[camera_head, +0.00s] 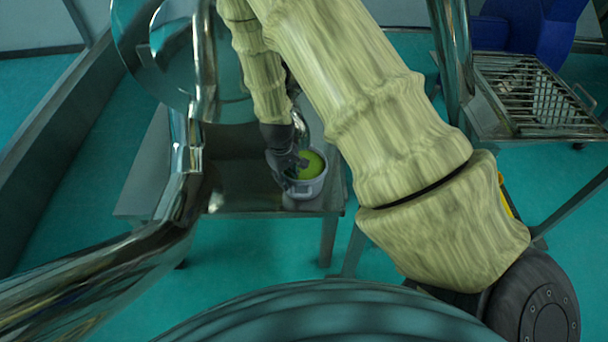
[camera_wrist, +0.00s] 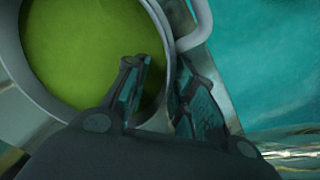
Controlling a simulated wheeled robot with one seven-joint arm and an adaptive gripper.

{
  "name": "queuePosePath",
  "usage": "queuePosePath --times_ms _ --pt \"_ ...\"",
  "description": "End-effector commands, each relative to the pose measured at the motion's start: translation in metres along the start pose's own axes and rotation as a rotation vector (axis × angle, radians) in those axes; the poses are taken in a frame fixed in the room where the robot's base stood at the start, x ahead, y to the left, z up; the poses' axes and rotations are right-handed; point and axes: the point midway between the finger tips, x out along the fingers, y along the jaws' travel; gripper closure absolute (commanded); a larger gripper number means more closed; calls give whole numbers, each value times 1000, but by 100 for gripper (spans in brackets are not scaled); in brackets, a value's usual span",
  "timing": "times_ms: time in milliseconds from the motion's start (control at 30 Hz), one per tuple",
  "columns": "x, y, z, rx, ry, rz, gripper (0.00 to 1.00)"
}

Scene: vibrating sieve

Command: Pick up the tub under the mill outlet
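The tub (camera_head: 306,189) is a pale grey round container holding bright yellow-green material. It stands upright near the front right of a metal table. In the wrist view the tub's rim (camera_wrist: 168,38) curves down past my fingers, with the green contents (camera_wrist: 85,50) on the left. My gripper (camera_head: 288,172) is at the tub's left side in the head view. In the wrist view my gripper (camera_wrist: 160,78) straddles the rim, one finger inside over the contents and one outside. A gap shows between the inner finger and the wall. Whether the outer finger touches is unclear.
The metal table (camera_head: 255,200) has a bare top left of the tub. A shiny bent pipe (camera_head: 180,190) stands at the left. A slatted metal rack (camera_head: 535,95) and blue equipment (camera_head: 535,30) are at upper right. A handle (camera_wrist: 203,25) is beside the tub's rim.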

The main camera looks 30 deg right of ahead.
Motion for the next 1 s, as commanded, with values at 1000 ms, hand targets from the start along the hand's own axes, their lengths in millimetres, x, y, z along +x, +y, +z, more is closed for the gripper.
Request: queuePosePath --times_ms 1000 --pt "-27 -1 -1 -1 2 1 100"
